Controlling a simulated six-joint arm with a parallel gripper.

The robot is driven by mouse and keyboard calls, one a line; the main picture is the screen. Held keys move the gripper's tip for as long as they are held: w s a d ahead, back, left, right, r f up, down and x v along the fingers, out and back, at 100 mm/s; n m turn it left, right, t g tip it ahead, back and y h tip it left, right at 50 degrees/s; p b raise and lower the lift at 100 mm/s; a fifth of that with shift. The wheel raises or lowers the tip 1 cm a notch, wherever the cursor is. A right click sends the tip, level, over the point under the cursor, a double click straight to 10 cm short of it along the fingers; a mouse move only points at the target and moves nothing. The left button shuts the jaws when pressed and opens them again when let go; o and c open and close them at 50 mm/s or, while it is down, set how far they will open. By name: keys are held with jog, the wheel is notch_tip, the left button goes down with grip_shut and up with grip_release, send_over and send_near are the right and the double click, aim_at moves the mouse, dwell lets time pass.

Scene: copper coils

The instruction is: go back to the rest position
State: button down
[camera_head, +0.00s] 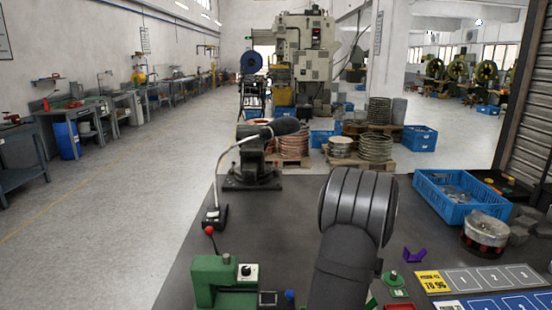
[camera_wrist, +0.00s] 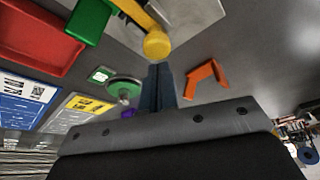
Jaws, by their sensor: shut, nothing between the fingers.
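My gripper (camera_wrist: 158,86) shows in the wrist view as two dark fingers close together, shut and empty. They point over the grey table top. In the head view my dark arm rises at the front of the table and its bulk hides the gripper. In the wrist view an orange bracket (camera_wrist: 205,80) lies right of the fingertips, apart from them. A green disc-shaped part (camera_wrist: 124,88) and a purple piece (camera_wrist: 128,113) are to their left. A yellow round knob (camera_wrist: 157,45) is just beyond the fingertips in the picture.
In the head view a green press with a red-knobbed lever (camera_head: 224,280) stands left of my arm. A dark vise (camera_head: 250,165) is behind it. A blue crate (camera_head: 462,213), a purple bracket (camera_head: 413,255) and a yellow card (camera_head: 432,282) are at right.

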jog(key=shift+s+a+f, duration=0.15)
jog(key=shift+w, duration=0.7)
